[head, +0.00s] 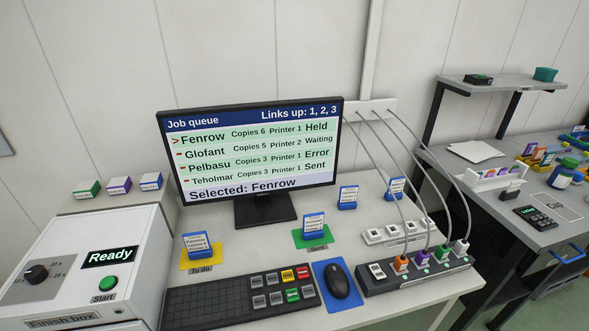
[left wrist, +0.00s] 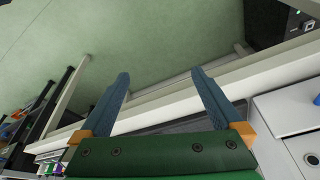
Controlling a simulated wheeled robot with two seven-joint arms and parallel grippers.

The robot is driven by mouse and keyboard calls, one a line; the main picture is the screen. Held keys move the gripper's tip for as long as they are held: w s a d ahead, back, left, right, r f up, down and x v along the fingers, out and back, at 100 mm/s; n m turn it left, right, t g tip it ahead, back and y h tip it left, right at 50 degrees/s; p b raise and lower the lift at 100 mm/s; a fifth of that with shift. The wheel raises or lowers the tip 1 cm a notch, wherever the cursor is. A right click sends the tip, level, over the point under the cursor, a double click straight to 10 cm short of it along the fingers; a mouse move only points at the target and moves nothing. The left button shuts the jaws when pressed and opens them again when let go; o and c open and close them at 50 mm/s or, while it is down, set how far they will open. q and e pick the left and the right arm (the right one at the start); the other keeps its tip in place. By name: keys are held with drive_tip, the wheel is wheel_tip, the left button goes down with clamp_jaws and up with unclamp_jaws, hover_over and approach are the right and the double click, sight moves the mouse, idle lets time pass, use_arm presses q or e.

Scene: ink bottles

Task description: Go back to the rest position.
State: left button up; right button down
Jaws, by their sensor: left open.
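My left gripper (left wrist: 160,95) shows in the left wrist view. Its two blue fingers are spread wide apart, with nothing between them. Below it in that view are the pale edge of a desk (left wrist: 150,112) and the green floor (left wrist: 150,45). Neither of my arms shows in the head view, and my right gripper is in no view.
A white finish box (head: 90,265) stands left. A grey side table (head: 485,212) stands right.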

use_arm(q)
wheel_tip(320, 180, down, 12)
drive_tip(key=f+b, duration=0.1)
drive_tip(key=b, duration=0.1)
drive_tip(key=s+a+f+g+b, duration=0.1)
drive_tip(key=s+f, duration=0.6)
drive_tip(key=f, duration=0.2)
drive_tip(key=s+a+f+g+b, duration=0.1)
drive_tip(key=s+f+b, duration=0.1)
drive_tip(key=s+f, duration=0.5)
wheel_tip(320, 180, down, 3)
drive_tip(key=shift+a, duration=0.2)
